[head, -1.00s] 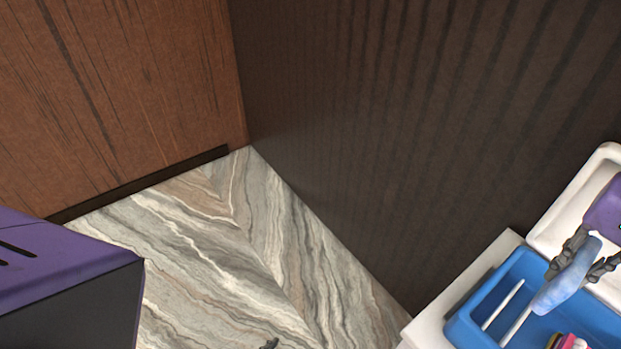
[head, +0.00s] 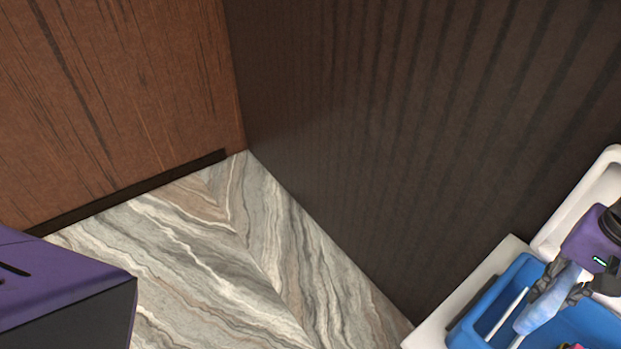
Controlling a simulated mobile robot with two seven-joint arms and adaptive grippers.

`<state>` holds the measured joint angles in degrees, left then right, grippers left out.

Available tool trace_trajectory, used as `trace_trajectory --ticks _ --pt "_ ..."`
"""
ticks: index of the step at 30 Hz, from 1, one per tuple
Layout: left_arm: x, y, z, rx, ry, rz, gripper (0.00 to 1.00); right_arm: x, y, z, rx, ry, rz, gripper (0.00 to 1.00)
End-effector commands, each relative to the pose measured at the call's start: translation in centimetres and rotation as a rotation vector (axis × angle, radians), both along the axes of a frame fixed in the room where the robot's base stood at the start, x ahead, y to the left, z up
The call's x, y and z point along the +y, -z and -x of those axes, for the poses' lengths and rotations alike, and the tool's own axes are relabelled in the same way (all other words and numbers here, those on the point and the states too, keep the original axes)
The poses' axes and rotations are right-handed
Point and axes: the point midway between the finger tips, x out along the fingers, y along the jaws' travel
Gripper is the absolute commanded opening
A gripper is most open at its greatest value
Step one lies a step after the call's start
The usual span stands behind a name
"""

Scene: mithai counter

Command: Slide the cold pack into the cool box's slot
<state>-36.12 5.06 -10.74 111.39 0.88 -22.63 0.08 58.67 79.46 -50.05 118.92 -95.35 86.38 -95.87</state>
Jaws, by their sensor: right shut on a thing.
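The light blue cold pack (head: 538,314) is in my right gripper (head: 562,286), whose dark fingers are shut on its upper part. The pack is tilted, its lower end over the left part of the blue cool box (head: 468,336). White dividers (head: 507,313) stand in that part and bound a narrow slot. The pack's lower end overlaps the second divider in the picture; I cannot tell whether it has entered the slot. The box's lower part is cut off by the frame. My left gripper is out of view.
The cool box sits in a white surround (head: 462,300), with a raised white lid or tray (head: 585,205) behind it. Colourful items (head: 572,346) lie inside the box at the bottom edge. A dark ribbed wall (head: 400,130) rises close behind. The marbled floor (head: 230,260) is clear.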

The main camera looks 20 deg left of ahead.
Motion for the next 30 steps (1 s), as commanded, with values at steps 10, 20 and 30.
trace_trajectory --ticks 10,20,30 --pt "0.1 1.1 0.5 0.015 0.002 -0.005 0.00 0.0 3.0 0.0 0.002 0.000 -0.001 0.00" --pt "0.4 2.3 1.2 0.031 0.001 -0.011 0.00 0.0 5.7 0.1 0.004 0.000 0.000 0.00" --pt "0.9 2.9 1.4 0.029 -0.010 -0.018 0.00 0.0 8.0 0.0 0.003 -0.001 0.001 0.00"
